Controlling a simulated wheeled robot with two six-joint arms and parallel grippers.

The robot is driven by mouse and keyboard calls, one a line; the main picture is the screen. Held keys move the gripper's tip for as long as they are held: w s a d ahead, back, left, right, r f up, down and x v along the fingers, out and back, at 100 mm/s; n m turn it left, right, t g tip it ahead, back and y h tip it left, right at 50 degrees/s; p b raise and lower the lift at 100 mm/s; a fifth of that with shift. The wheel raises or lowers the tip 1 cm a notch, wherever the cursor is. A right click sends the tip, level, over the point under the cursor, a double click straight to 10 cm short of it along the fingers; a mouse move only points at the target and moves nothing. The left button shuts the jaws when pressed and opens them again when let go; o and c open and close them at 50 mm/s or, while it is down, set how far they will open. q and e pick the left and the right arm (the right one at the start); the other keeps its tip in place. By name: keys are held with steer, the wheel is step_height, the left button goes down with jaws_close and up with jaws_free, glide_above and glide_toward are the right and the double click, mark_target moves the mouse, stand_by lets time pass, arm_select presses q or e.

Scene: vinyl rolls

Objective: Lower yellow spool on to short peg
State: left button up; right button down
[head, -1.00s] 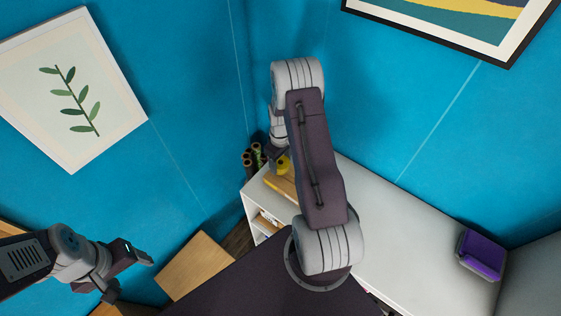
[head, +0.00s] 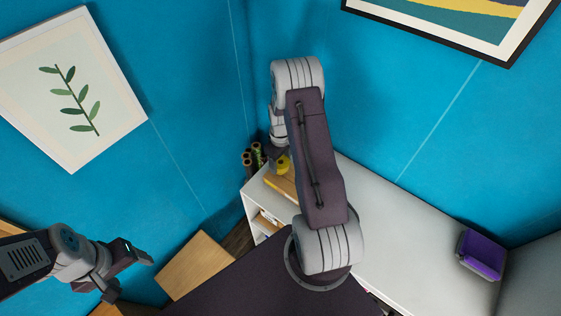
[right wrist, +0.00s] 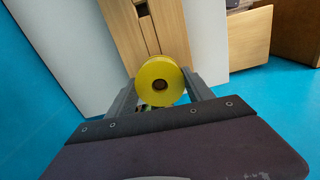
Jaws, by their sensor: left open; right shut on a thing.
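The yellow spool (right wrist: 160,80) sits between the fingers of my right gripper (right wrist: 161,84), which is shut on it. Its round face and dark centre hole face the right wrist camera. In the head view the yellow spool (head: 283,166) shows partly behind my right arm, close above a light wooden board (head: 279,186) on the white cabinet. The board also shows beyond the spool in the right wrist view (right wrist: 124,27). I cannot make out the short peg, or whether the spool touches it. My left gripper (head: 128,273) is open and empty at lower left, away from the cabinet.
Several dark rolls (head: 253,157) stand in the corner left of the board. The white cabinet top (head: 400,225) is mostly clear to the right, with a purple bin (head: 482,255) at its far end. Blue walls (head: 195,60) stand close behind.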

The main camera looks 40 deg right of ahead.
steer(key=shift+f+b, duration=0.95)
steer(key=shift+f, duration=0.35)
steer(key=shift+c, duration=1.6)
jaws_free()
steer(key=shift+o, duration=0.3)
steer(key=shift+o, duration=1.3)
steer(key=shift+r, duration=0.15)
